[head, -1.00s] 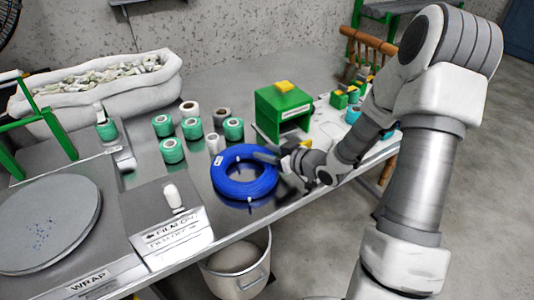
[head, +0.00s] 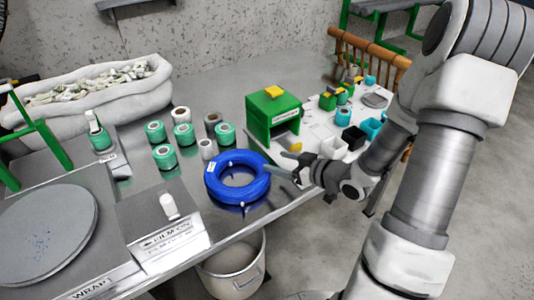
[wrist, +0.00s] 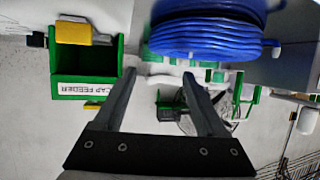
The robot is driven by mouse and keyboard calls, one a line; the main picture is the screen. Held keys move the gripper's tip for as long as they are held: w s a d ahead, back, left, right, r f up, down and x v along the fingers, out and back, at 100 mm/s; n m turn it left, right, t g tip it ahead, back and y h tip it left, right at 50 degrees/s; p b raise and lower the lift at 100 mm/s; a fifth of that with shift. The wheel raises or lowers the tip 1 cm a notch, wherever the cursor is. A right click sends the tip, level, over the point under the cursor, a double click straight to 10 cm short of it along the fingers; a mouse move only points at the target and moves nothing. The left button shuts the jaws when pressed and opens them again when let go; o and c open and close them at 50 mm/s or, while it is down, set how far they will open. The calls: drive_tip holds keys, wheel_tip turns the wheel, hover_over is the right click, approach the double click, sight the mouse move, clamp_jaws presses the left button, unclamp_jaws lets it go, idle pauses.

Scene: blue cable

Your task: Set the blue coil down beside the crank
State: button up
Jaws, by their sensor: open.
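The blue coil (head: 215,187) lies flat on the metal table in the head view, near its front edge. It also shows at the top of the wrist view (wrist: 205,38). My gripper (head: 284,164) is open just right of the coil, apart from it. In the wrist view, my gripper (wrist: 160,75) has nothing between its fingers. I cannot tell for certain which part is the crank; a panel with a white upright knob (head: 168,206) stands left of the coil.
Several green and white spools (head: 165,157) stand behind the coil. A green cap feeder box (head: 260,118) stands behind my gripper. A round grey wrap plate (head: 45,225) is at the left. A bucket (head: 233,270) stands below the table's front edge.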

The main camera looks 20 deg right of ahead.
drive_tip(key=shift+p+v, duration=0.3)
drive_tip(key=shift+v, duration=1.25)
drive_tip(key=shift+w, duration=0.1)
